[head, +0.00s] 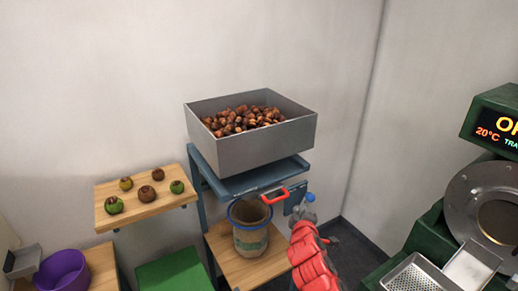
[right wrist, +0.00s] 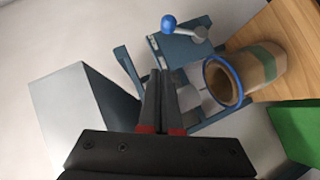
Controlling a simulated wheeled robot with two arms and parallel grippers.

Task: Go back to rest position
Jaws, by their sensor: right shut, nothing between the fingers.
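My red right arm (head: 312,262) reaches up from the bottom of the head view, right of the bag. The right gripper (right wrist: 160,72) shows clearly in the right wrist view, its two dark fingers together and empty. A blue-rimmed bag (head: 250,241) stands open on a wooden shelf under the hopper; it also shows right of the fingers in the wrist view (right wrist: 254,70). The grey hopper (head: 262,148) above holds many chestnuts (head: 240,119). A lever with a blue knob (head: 310,197) is on the stand's right side. My left gripper is out of view.
A wooden shelf (head: 150,207) at left carries several chestnuts and husks. A purple bowl (head: 62,272) and a green block (head: 175,272) are lower left. A green machine (head: 432,234) with a display and metal trays stands at right. Dark floor (head: 350,245) shows between stand and machine.

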